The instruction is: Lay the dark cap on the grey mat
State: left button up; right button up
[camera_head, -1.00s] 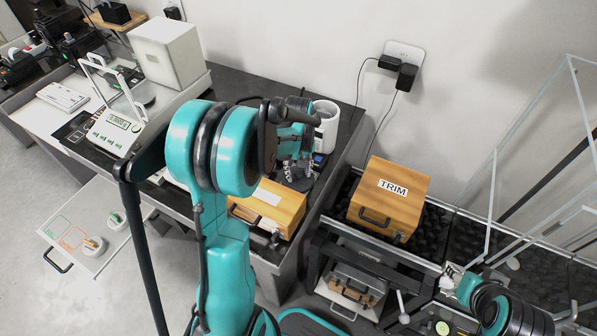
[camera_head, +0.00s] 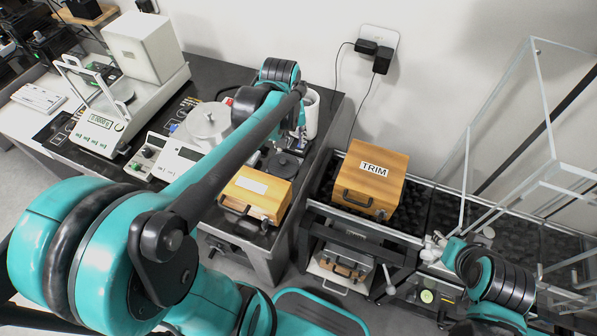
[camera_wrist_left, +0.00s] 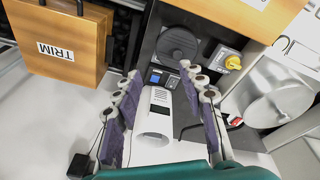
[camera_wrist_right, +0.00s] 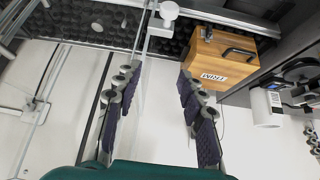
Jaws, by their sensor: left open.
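A dark round disc with a small raised centre (camera_head: 284,165), which looks like the dark cap, sits on a dark unit with a blue display at the bench's right end. It also shows in the left wrist view (camera_wrist_left: 178,45), beyond the fingertips. My left gripper (camera_head: 298,122) is above this end of the bench; in the left wrist view its fingers (camera_wrist_left: 160,80) are apart with nothing held between them. My right gripper (camera_wrist_right: 155,85) is open and empty, away at the right by the rack. I cannot make out the grey mat with certainty.
A white cylinder (camera_wrist_left: 155,115) stands near the left fingers. A wooden case (camera_head: 257,193) lies at the bench's front edge. The TRIM box (camera_head: 370,178) stands on the lower rack. A balance (camera_head: 100,125) and a grey round-topped instrument (camera_head: 203,125) stand farther left.

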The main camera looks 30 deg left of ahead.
pick_arm(q)
jog(key=s+d+m+t, duration=0.5)
jog(key=s+d, duration=0.3)
jog(key=s, duration=0.2)
jog(key=shift+s+d+r+m, duration=0.3)
jog(key=shift+r+m, duration=0.15)
jog(key=shift+m, duration=0.45)
jog(key=shift+s, duration=0.1)
